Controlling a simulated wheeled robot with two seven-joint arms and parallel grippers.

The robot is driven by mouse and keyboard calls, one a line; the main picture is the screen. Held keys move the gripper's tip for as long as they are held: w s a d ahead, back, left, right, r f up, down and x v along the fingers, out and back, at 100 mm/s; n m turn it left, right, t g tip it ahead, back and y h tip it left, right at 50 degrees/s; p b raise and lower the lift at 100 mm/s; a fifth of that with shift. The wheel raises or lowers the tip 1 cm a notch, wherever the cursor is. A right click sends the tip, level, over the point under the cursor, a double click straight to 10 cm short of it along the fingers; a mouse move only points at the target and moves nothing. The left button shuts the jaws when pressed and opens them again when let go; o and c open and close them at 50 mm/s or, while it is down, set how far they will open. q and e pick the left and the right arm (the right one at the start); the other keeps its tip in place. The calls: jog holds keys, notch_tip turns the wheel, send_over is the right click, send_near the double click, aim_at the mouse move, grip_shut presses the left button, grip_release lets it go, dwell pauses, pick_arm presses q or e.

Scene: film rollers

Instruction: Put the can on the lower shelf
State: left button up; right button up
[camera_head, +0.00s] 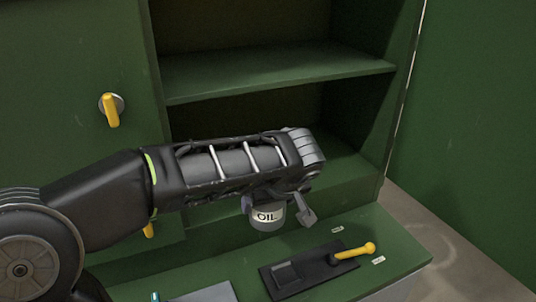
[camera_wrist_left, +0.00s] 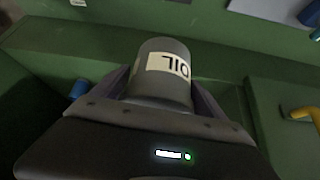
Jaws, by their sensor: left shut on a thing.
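The can is a grey cylinder with a pale label reading OIL (camera_head: 268,219). In the head view it hangs below my left gripper (camera_head: 283,207), in front of the cabinet and over the green ledge. In the left wrist view the can (camera_wrist_left: 163,88) stands between the two fingers of my left gripper (camera_wrist_left: 160,85), which is shut on it. The lower shelf (camera_head: 345,168) is the cabinet's bottom compartment floor, partly hidden by my left arm. The upper shelf (camera_head: 275,72) is above it. My right gripper is not in view.
A black plate with a yellow-handled lever (camera_head: 350,254) lies on the green ledge (camera_head: 395,235) below the can. A closed green door with a yellow handle (camera_head: 110,110) is at the left. An open green panel (camera_head: 480,120) stands at the right. The visible shelf areas look empty.

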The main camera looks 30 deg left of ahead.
pick_arm(q)
jog(key=shift+s+d, duration=0.1)
jog(key=w+a+p, duration=0.1)
jog(key=w+a, duration=0.2)
jog(key=w+a+p, duration=0.2)
jog(key=w+a, duration=0.1)
jog(key=a, duration=0.1)
jog(key=w+a+p, duration=0.2)
jog(key=w+a, duration=0.1)
jog(key=shift+a+r, duration=0.1)
jog(key=shift+a, duration=0.35)
jog(key=shift+w+a, duration=0.1)
jog(key=w+a+p, duration=0.2)
jog(key=shift+w+a+r+p, duration=0.1)
jog(key=shift+w+a+p, duration=0.05)
jog(key=shift+a+p, duration=0.2)
jog(key=shift+f, duration=0.9)
